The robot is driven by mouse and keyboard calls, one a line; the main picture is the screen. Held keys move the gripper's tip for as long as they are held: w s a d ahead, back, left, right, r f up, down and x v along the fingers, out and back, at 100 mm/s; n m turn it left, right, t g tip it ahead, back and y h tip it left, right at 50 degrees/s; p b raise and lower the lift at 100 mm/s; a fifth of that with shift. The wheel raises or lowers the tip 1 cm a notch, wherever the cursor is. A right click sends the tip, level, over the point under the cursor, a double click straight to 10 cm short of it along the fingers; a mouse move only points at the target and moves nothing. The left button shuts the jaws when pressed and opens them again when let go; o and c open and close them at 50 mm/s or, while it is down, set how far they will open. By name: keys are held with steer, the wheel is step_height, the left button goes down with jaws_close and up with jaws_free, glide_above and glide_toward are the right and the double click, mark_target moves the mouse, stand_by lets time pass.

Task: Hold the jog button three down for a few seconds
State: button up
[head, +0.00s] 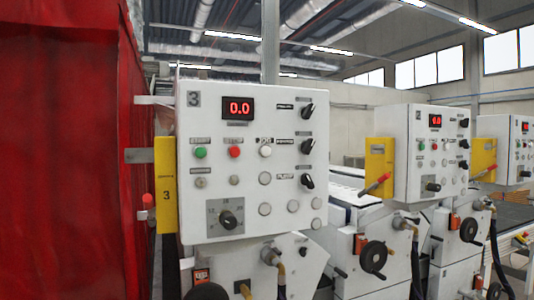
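The control panel (221,118) marked 3 stands upright in the left middle of the head view, facing me. Its red display (238,108) reads 0.0. Below the display is a row with a green button (200,153), a red button (235,152) and a white button (265,151). The white button has a small label above it that looks like JOG, but the print is too small to be sure. Nothing touches or covers these buttons. My gripper is not in view.
Black rotary knobs (307,146) line the panel's right side, with a larger selector (229,220) low left. A yellow plate (165,185) marked 3 juts from its left edge beside a red curtain (60,150). A handwheel (373,257) and similar panels (406,155) stand to the right.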

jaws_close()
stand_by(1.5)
